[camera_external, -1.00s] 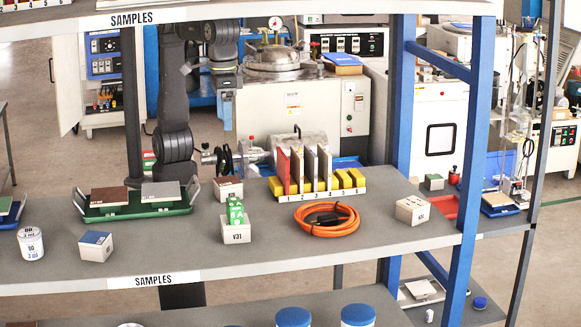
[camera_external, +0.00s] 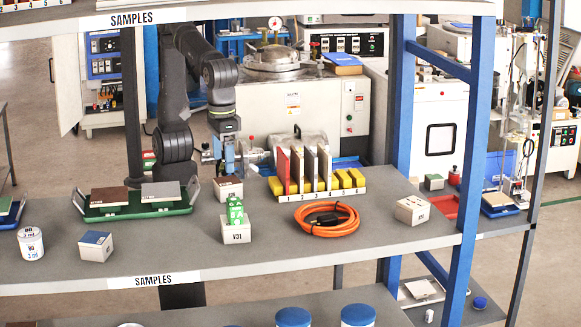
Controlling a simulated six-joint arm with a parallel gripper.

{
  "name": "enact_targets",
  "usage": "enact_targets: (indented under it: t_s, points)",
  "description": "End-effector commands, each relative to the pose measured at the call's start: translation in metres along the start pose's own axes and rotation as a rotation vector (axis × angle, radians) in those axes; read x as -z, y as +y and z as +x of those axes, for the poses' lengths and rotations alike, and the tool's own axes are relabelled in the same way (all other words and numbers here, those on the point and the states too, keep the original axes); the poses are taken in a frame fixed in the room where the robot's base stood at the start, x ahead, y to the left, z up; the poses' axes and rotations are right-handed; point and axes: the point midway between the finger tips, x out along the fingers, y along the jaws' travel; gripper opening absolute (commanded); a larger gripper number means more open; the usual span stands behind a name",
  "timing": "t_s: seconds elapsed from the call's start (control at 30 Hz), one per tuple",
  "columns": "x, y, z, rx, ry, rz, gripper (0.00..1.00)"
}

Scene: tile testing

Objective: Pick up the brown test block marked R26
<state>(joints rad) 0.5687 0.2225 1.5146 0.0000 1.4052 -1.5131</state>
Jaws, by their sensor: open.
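A small block with a brown top and pale sides (camera_external: 228,189) stands on the grey shelf, behind the white block marked V31 (camera_external: 236,233). The mark on its front is too small to read surely. My gripper (camera_external: 226,172) points down just above and behind this brown-topped block, with its fingers apart and nothing seen between them. The fingers are small in view, and I cannot tell whether they touch the block.
A yellow numbered rack (camera_external: 347,186) with upright tiles stands right of the block. An orange coiled cable (camera_external: 326,219) lies before it. A green tray (camera_external: 97,210) with two tiles is at left. Another pale block (camera_external: 412,210) is at right. A blue-topped block (camera_external: 96,246) stands front left.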

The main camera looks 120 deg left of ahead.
Motion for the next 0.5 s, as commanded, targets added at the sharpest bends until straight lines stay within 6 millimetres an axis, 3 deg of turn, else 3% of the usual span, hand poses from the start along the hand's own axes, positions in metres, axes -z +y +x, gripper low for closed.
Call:
enact_targets:
  t_s: [0.1,0.37,0.5]
  points:
    - [0.000,0.000,0.019,0.002,0.000,0.000,0.80]
    - [0.003,0.000,0.038,0.001,0.000,0.000,0.80]
    - [0.009,-0.001,0.059,0.003,0.000,-0.001,0.80]
